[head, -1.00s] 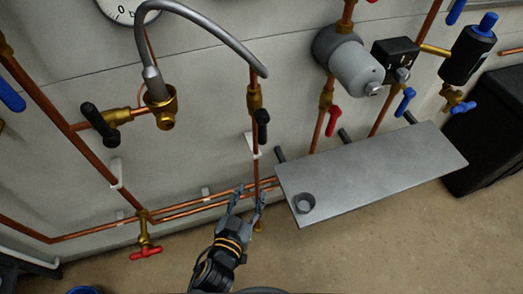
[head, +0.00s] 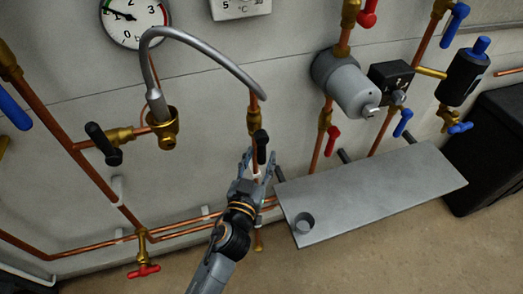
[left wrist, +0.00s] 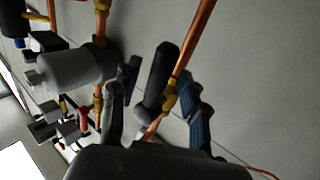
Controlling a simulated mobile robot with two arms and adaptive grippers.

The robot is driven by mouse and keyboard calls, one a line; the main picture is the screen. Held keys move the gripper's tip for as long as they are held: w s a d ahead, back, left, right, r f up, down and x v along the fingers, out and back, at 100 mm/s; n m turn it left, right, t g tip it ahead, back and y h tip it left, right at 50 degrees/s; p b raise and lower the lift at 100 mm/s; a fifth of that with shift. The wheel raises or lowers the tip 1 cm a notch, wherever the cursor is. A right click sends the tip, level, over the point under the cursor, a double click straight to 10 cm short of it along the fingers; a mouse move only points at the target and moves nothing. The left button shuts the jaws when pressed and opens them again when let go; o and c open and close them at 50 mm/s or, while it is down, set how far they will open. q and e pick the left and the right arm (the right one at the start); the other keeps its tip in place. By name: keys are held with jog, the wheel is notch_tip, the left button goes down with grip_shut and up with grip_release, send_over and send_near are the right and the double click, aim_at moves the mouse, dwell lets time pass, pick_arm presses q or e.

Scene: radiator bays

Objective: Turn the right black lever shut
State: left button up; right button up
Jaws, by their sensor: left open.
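The right black lever (head: 261,147) is on a brass valve in the vertical copper pipe below the grey hose's right end. Its handle lies roughly along the pipe. My left gripper (head: 258,162) is open just below and around the lever's lower end in the head view. In the left wrist view the lever (left wrist: 158,75) stands between the two spread fingers of my gripper (left wrist: 160,95), beside the copper pipe and brass valve; I cannot tell whether a finger touches it. The left black lever (head: 101,142) is on another brass valve further left. My right gripper is not seen.
A grey cylinder (head: 345,82) and a red lever (head: 332,138) are to the right. The grey hose (head: 215,55) arches above. Horizontal copper pipes run low along the wall.

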pick_arm(q)
jog(key=shift+x, duration=0.95)
jog(key=shift+c, duration=0.2)
grip_shut()
